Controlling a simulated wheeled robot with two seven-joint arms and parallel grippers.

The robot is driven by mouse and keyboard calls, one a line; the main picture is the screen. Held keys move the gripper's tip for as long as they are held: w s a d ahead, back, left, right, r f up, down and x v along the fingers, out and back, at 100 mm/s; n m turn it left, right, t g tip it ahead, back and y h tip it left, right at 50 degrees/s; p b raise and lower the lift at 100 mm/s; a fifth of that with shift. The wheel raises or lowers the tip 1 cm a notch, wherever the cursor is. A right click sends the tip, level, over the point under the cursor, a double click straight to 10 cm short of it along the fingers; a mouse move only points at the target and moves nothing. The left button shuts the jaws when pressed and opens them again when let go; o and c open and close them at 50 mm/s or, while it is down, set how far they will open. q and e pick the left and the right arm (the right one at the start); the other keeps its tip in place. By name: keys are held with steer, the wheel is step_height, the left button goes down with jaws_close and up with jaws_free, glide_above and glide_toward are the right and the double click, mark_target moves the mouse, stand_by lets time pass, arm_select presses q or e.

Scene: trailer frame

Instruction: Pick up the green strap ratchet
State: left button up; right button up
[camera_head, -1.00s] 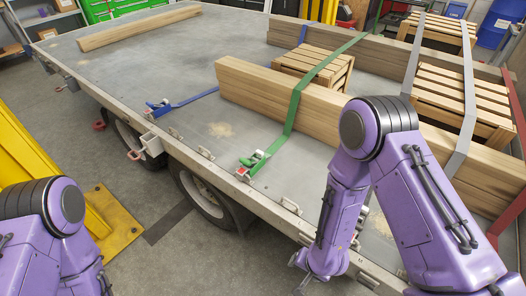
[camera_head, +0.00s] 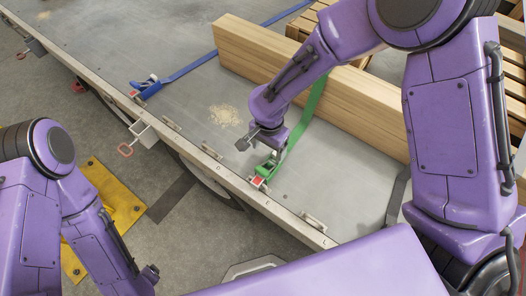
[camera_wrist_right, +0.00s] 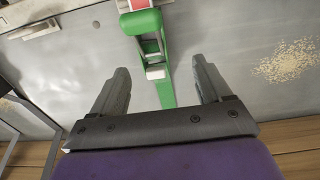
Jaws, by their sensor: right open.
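The green strap ratchet (camera_head: 267,168) sits near the edge of the grey trailer bed, at the lower end of a green strap (camera_head: 311,105) that runs up over the timber. My right gripper (camera_head: 256,142) is just above and beside the ratchet in the head view. In the right wrist view the ratchet (camera_wrist_right: 149,42) lies beyond and between the two spread fingers of my open, empty right gripper (camera_wrist_right: 160,85). No contact shows. My left arm is at the lower left of the head view, and its gripper jaws cannot be made out clearly.
A blue strap ratchet (camera_head: 146,87) lies further along the bed edge. Long timber beams (camera_head: 345,98) stand behind the green ratchet. A sawdust patch (camera_head: 225,115) lies on the bed. Metal brackets (camera_head: 211,152) line the edge. A yellow structure (camera_head: 110,205) stands on the floor.

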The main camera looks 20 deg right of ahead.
mark_target(269, 166)
steer(key=f, duration=0.1)
steer(key=s+f, duration=0.1)
steer(key=f, duration=0.1)
steer(key=shift+s, duration=0.2)
steer(key=shift+s+f+p, duration=0.55)
steer(key=shift+s+f, duration=0.5)
steer(key=shift+s, duration=0.05)
steer(key=f, duration=0.1)
steer(key=w+f, duration=0.2)
steer(key=f, duration=0.1)
steer(key=shift+w+f, duration=0.1)
steer(key=shift+w, duration=0.15)
steer(key=shift+s+r, duration=0.25)
steer(key=shift+c, duration=0.6)
steer(key=shift+s+r, duration=0.1)
steer(key=shift+s, duration=0.1)
steer(key=c, duration=1)
arm_select(q)
steer(key=shift+s+r, duration=0.35)
steer(key=shift+s, duration=0.3)
steer(key=shift+s+r, duration=0.35)
steer(key=shift+s, duration=0.25)
arm_select(e)
steer(key=shift+w, duration=0.1)
steer(key=shift+c, duration=0.9)
